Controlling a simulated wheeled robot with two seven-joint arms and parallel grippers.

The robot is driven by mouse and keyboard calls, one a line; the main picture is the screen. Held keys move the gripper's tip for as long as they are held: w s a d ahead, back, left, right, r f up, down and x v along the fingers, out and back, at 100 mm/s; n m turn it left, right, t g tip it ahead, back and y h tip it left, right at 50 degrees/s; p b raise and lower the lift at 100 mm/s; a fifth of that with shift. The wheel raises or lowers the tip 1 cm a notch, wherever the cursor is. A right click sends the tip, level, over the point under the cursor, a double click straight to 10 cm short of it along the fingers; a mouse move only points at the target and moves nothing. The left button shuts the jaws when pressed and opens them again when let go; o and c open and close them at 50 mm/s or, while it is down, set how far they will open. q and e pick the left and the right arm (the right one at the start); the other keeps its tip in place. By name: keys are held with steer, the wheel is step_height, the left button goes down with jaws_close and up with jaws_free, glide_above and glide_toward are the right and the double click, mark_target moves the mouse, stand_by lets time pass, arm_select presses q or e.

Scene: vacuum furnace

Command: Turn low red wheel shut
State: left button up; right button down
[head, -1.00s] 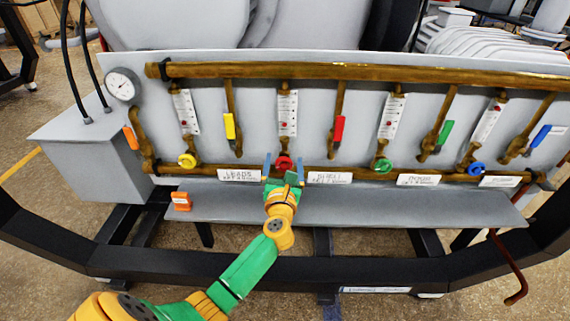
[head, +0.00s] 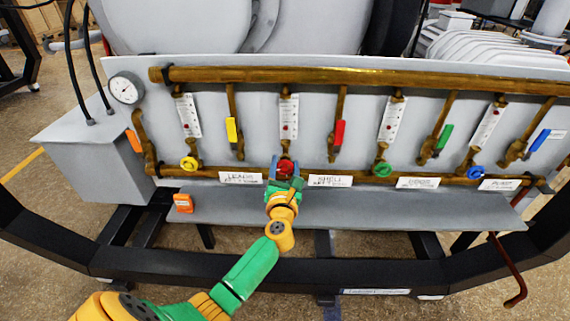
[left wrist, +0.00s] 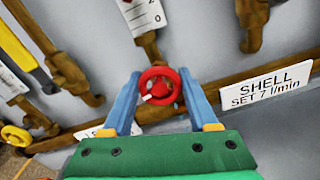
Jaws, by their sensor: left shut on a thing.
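The low red wheel (head: 285,167) sits on the lower brass pipe, below a flow gauge with a red mark. In the left wrist view the red wheel (left wrist: 160,86) is a round handwheel with a small white mark on its lower left rim. My left gripper (head: 285,170) is at the wheel, its blue fingers on either side. In the left wrist view the left gripper (left wrist: 160,90) is shut on the wheel, with the fingertips at its left and right rim. My right gripper is not in view.
Yellow (head: 189,163), green (head: 382,169) and blue (head: 475,172) wheels stand along the same pipe. A red lever (head: 339,133) hangs right of the gauge. A grey shelf (head: 400,210) runs below, with an orange block (head: 183,203) on its left end.

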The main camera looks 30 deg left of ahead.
arm_select(q)
steer(key=m+p, duration=0.2)
steer(key=m, duration=0.2)
steer(key=shift+r, duration=0.1)
steer(key=m+p, duration=0.2)
steer(key=m, duration=0.4)
steer(key=shift+p, duration=0.4)
steer(key=m+p, duration=0.1)
steer(key=m, duration=0.4)
steer(key=shift+p, duration=0.35)
steer(key=shift+m+p, duration=0.55)
steer(key=shift+m, duration=1.95)
steer(key=shift+f, duration=0.2)
steer(key=o, duration=1.4)
steer(key=shift+c, duration=0.2)
